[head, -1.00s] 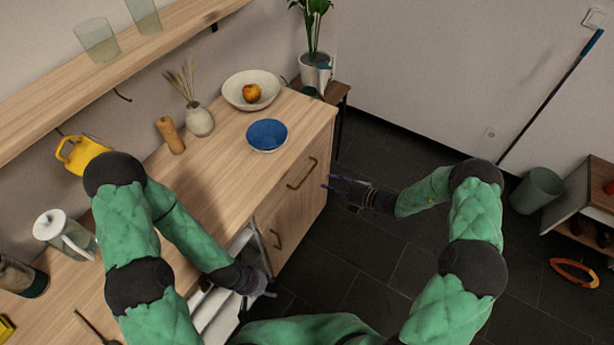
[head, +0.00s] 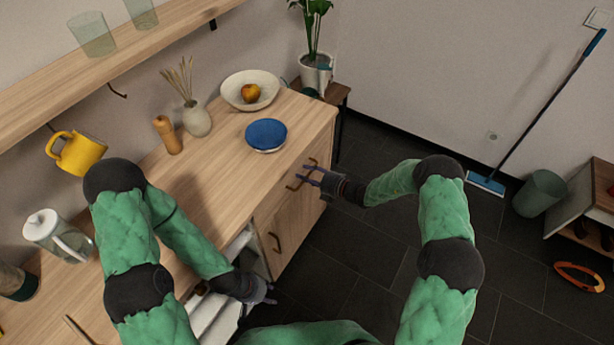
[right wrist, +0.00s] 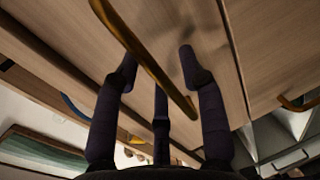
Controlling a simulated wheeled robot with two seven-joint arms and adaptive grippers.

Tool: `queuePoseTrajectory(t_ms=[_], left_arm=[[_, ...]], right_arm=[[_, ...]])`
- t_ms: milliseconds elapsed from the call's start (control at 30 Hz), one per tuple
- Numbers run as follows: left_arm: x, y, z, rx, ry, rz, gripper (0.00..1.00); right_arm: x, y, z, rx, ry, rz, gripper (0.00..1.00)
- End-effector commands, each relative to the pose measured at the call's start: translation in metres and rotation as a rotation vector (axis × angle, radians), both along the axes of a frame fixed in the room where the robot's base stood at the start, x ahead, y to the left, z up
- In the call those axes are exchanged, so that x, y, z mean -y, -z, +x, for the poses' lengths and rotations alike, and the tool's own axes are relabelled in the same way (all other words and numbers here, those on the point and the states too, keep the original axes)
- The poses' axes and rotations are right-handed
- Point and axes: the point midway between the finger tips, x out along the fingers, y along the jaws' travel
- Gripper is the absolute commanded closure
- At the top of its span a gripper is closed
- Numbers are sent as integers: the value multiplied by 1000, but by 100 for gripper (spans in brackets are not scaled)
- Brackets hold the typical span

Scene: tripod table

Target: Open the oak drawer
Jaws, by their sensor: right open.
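The oak drawer (head: 318,150) is the upper front at the right end of the wooden counter, and it looks shut. Its brass bar handle (head: 298,180) shows beside my right gripper (head: 309,174). In the right wrist view the brass handle (right wrist: 150,62) crosses between the spread dark fingers of my right gripper (right wrist: 158,65). That gripper is open and not closed on the bar; whether a finger touches it I cannot tell. My left gripper (head: 268,292) hangs low by the counter's front edge, too small to tell whether open or shut.
A lower cabinet door with a brass handle (head: 276,242) is below the drawer. A blue plate (head: 266,134), a bowl (head: 250,91) with fruit and a vase (head: 196,120) stand on the counter.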

Motion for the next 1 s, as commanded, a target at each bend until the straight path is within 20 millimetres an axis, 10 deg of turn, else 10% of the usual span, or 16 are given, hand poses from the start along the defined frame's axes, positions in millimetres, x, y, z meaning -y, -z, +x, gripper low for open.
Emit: queuePoseTrajectory(t_ms=[200, 367, 1000], left_arm=[[0, 0, 0, 0, 0, 0, 60], [0, 0, 0, 0, 0, 0, 60], [0, -21, 0, 0, 0, 0, 60]], right_arm=[[0, 0, 0, 0, 0, 0, 62], [0, 0, 0, 0, 0, 0, 100], [44, -2, -32, -4, 7, -1, 100]])
